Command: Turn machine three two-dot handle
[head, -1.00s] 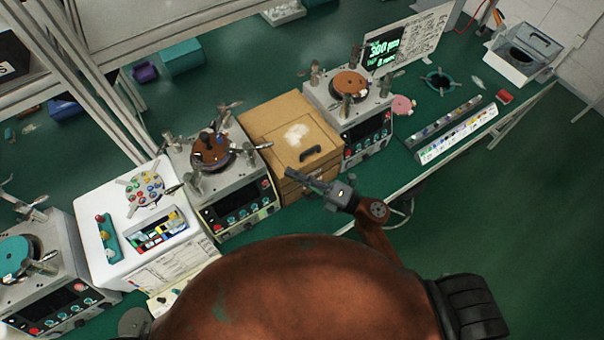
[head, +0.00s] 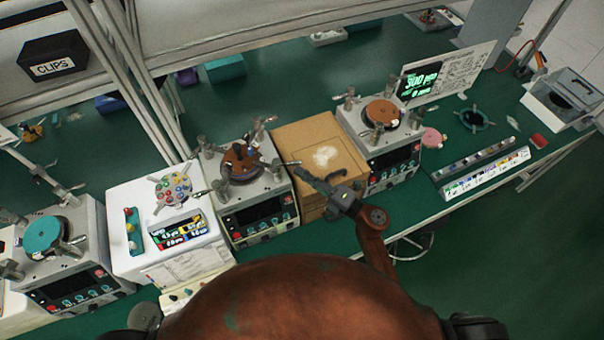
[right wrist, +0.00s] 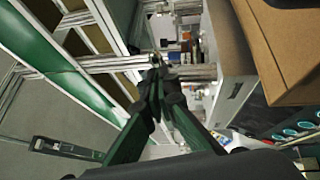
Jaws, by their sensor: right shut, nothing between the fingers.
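Three lapping machines stand in a row in the head view: one with a teal plate (head: 42,233) at left, one with a brown plate (head: 240,160) in the middle, and one with an orange-brown plate (head: 382,112) at right. Thin handles stick out around the plates; one handle (head: 284,163) points right from the middle machine. Dot marks are too small to read. My right gripper (head: 302,173) is shut and empty, over the front left of the wooden box, close to that handle's tip. In the right wrist view its fingers (right wrist: 157,78) meet. My left gripper is out of view.
The wooden box (head: 330,140) fills the gap between the middle and right machines. A white unit (head: 140,205) stands between the left and middle machines. A display board (head: 455,75) rises behind the right machine. Metal frame posts (head: 125,75) stand at the back left.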

